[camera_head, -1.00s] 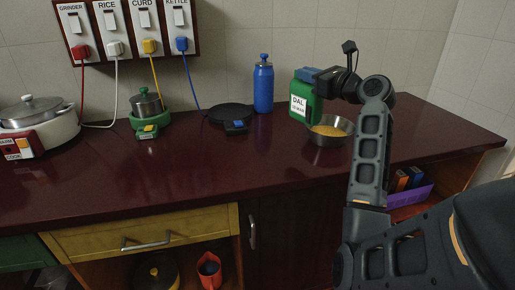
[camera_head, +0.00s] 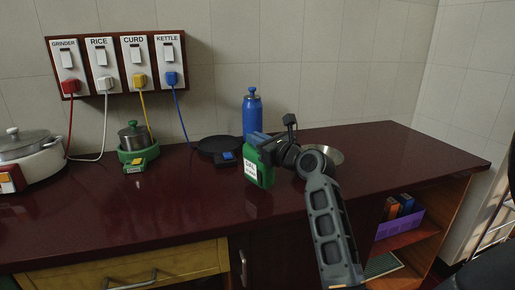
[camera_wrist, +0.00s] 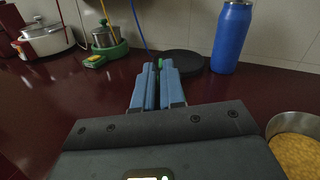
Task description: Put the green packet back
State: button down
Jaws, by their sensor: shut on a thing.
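The green packet (camera_head: 252,172), with a white label reading DAL, is upright in front of the blue bottle (camera_head: 252,112). My gripper (camera_head: 258,138) is shut on the top of the green packet. I cannot tell whether its base touches the counter. In the wrist view the blue fingers are close together, with a small bit of green (camera_wrist: 161,62) between their tips; the rest of the packet is hidden there.
A steel bowl (camera_head: 336,157) stands behind my arm; the wrist view shows yellow dal (camera_wrist: 297,152) in it. A black round kettle base (camera_head: 215,146) and a green-based pot (camera_head: 136,145) are to the left. An open shelf below the right counter holds a purple box (camera_head: 399,224).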

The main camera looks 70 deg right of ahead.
notch_tip(320, 180, down, 2)
jog(key=shift+f, duration=0.1)
jog(key=c, duration=1.2)
grip_release()
jog(key=v, duration=1.2)
